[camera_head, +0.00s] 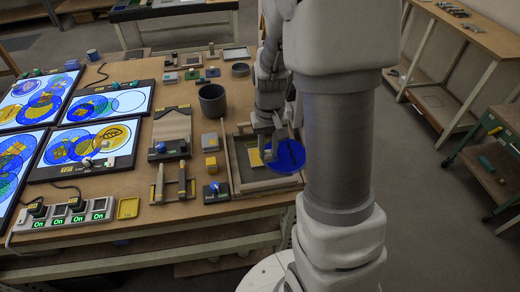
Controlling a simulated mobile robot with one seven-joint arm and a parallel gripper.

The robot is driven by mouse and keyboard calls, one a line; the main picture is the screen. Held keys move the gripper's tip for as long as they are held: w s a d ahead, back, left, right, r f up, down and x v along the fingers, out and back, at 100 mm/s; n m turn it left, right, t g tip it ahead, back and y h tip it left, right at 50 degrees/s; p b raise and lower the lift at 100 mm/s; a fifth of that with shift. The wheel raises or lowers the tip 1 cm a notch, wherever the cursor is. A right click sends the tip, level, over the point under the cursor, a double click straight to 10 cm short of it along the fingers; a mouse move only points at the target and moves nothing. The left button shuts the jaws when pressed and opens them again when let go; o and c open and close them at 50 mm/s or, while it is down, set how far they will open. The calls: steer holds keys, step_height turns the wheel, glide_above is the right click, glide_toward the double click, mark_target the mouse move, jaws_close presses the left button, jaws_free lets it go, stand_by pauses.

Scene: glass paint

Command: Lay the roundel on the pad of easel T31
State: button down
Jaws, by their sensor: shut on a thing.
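A blue roundel (291,158) with dark lines on it is at the right side of a wooden tray (238,187). My gripper (264,148) is shut on its left edge, pointing down over the tray. I cannot tell whether the roundel touches the tray. Several lit panels with blue and yellow discs stand at the left of the table, including a lower right one (60,168) and an upper right one (132,101). Their small yellow tags are too small to read surely, so I cannot tell which is easel T31.
A dark grey pot (212,101) stands behind the tray. Small blocks and holders crowd the table (150,230) middle. My arm hides the right side.

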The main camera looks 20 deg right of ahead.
steer(key=shift+w+d, duration=0.1)
steer(key=shift+w, duration=0.15)
steer(key=p, duration=0.2)
glide_above(247, 158)
step_height(247, 158, down, 7)
steer(key=shift+r, duration=0.15)
steer(key=shift+f, duration=2)
steer(key=shift+f, duration=0.2)
steer(key=c, duration=0.7)
jaws_free()
steer(key=shift+r, duration=0.15)
